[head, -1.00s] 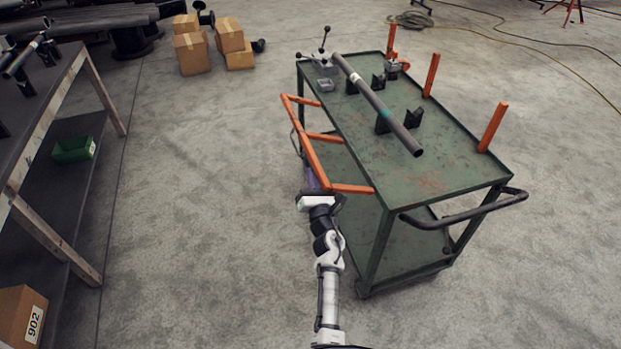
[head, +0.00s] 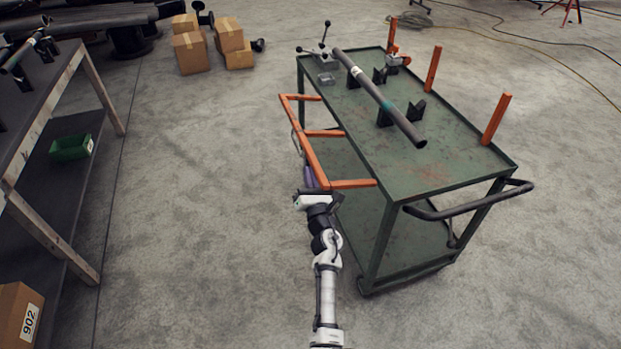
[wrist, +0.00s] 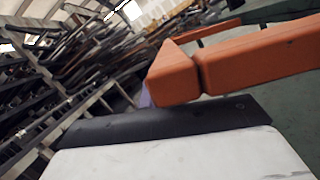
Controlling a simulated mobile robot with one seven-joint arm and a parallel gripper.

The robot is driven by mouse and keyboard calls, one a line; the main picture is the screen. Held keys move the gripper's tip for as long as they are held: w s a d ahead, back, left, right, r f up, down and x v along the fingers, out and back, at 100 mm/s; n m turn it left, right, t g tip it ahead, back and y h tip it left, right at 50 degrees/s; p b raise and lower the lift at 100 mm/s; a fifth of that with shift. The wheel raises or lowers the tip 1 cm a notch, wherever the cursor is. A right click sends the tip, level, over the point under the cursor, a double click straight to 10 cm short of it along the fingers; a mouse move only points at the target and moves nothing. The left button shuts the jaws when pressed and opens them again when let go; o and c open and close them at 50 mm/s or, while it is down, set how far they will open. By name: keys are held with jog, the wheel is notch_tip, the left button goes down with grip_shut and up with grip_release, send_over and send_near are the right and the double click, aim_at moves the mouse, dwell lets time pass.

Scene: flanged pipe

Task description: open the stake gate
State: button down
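The stake gate (head: 312,151) is an orange frame with a long rail and three cross bars. It juts out from the left side of the green cart (head: 430,165). My gripper (head: 310,179) is at the near end of the gate, just left of and below the corner where the long rail meets the nearest cross bar. In the wrist view the orange bars (wrist: 253,62) meet at a corner just beyond my white and black gripper housing. A small purple part shows beside the corner. The fingers are mostly hidden, so I cannot tell their opening or whether they touch the gate.
A grey pipe (head: 380,98) lies on black supports on the cart top. A shelf bench (head: 58,105) with a green bin (head: 76,147) is at left. The floor between bench and cart is clear.

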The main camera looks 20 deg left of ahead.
jog(key=v, duration=1)
jog(key=shift+s+a+f+b, duration=0.2)
jog(key=shift+f+b, duration=0.05)
jog(key=shift+b, duration=0.05)
